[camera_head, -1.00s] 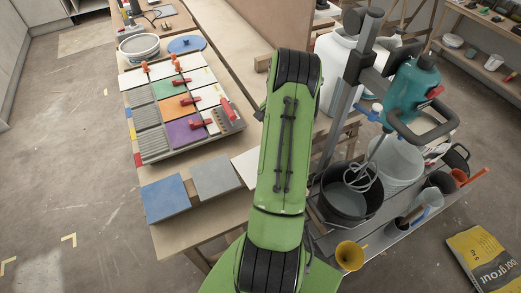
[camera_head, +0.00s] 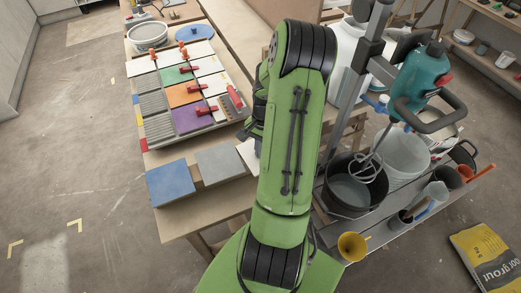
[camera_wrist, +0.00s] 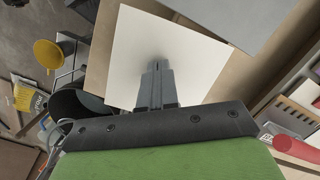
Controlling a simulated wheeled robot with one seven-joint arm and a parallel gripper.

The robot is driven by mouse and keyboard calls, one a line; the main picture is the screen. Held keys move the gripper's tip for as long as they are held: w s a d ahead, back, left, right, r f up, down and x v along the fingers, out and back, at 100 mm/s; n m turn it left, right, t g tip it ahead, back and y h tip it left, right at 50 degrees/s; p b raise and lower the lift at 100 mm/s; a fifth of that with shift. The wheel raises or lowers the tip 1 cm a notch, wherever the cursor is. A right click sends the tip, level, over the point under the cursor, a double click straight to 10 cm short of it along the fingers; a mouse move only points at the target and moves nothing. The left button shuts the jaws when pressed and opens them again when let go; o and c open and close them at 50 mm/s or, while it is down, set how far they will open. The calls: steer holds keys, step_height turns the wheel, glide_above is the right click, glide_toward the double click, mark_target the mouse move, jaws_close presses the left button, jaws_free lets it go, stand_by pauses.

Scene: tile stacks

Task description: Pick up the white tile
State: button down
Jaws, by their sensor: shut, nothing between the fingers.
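The white tile (camera_wrist: 190,52) lies flat in the wrist view and fills much of its upper middle. My gripper (camera_wrist: 157,66) is shut and empty, its fingertips over the tile with a soft dark shadow just beyond them. I cannot tell whether the tips touch the surface. In the head view only a left sliver of the white tile (camera_head: 246,151) shows beside the grey tile (camera_head: 220,163); my green arm hides the rest. The fingertips are hidden there too. A blue tile (camera_head: 171,184) lies left of the grey one.
A sample board (camera_head: 157,127) with coloured tiles and red-handled clamps stands behind the tiles. A black bucket (camera_head: 350,196) and a yellow funnel (camera_head: 352,246) are to the right. A grout bag (camera_head: 487,255) lies on the floor.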

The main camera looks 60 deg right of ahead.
steer(key=shift+s+f, duration=0.15)
steer(key=shift+f, duration=0.15)
